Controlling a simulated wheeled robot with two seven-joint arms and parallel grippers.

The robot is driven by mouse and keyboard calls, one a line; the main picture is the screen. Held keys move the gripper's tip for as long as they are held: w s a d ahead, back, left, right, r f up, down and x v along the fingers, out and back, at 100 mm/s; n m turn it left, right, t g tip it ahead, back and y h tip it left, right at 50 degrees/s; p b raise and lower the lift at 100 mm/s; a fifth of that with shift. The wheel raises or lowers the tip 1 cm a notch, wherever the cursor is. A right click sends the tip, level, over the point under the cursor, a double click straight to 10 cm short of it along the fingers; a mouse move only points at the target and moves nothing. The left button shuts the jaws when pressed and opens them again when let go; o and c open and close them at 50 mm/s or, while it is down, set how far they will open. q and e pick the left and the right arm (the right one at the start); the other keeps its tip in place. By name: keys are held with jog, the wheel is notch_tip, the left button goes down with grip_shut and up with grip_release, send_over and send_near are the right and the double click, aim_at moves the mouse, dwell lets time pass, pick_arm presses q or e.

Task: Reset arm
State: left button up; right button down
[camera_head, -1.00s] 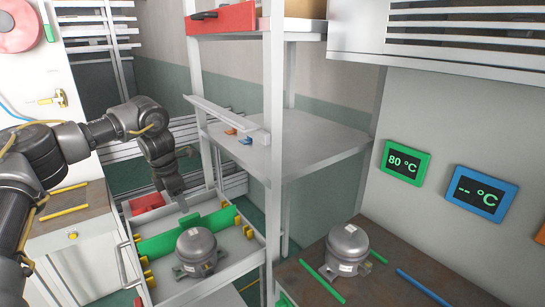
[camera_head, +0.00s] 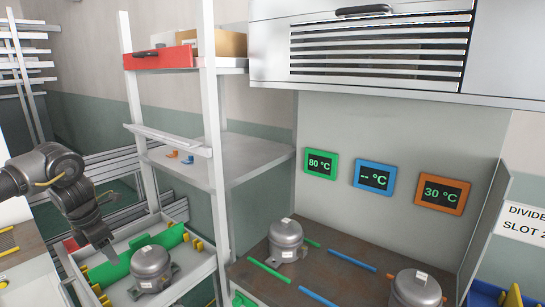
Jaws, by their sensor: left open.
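My left arm comes in from the left, and its gripper (camera_head: 108,252) hangs over the left end of the open drawer tray (camera_head: 190,272). The gripper is small and dark here, and it holds nothing that I can see. A grey compressor (camera_head: 151,268) sits in the tray to the right of the gripper and apart from it. A second compressor (camera_head: 286,240) stands on the brown bench between green strips. A third compressor (camera_head: 415,290) is at the bottom right, partly cut off by the frame. My right gripper is not in view.
White shelf posts (camera_head: 214,150) and a grey shelf (camera_head: 225,162) stand right of the arm. A red box (camera_head: 160,59) is on the upper shelf. Green, blue and orange temperature displays (camera_head: 374,177) hang on the wall. The middle of the bench (camera_head: 330,270) has free room.

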pick_arm(q)
jog(key=w+d+f+n+t+h, duration=0.15)
jog(key=w+d+f+n, duration=0.25)
jog(key=d+f, duration=0.6)
jog(key=w+d+f+n+h, duration=0.3)
jog(key=w+d+f, duration=0.1)
jog(key=d+f, duration=0.6)
jog(key=s+d+f+n+t+h, duration=0.1)
jog(key=s+d+f+n, duration=0.2)
jog(key=f+n, duration=0.55)
jog(key=s+d+f+n+t, duration=0.2)
jog(key=s+d+f+n, duration=0.15)
jog(key=f, duration=0.95)
jog(key=s+a+f+n+y, duration=0.35)
jog(key=s+f+n, duration=0.85)
jog(key=s+f, duration=0.65)
jog(key=s+a+f+n+g+y, duration=0.1)
jog(key=s+f+n, duration=0.1)
jog(key=s, duration=0.9)
jog(key=s+a+f+n+g+y, duration=0.1)
jog(key=s+a+f+n+g, duration=0.1)
jog(key=s, duration=1)
jog(key=s+a+f+n+g+y, duration=0.1)
jog(key=s+n, duration=0.4)
jog(key=s, duration=0.6)
notch_tip(320, 180, down, 3)
jog(key=shift+s+a+r+g, duration=0.1)
jog(key=shift+s+a+g, duration=0.25)
jog(key=shift+g, duration=0.2)
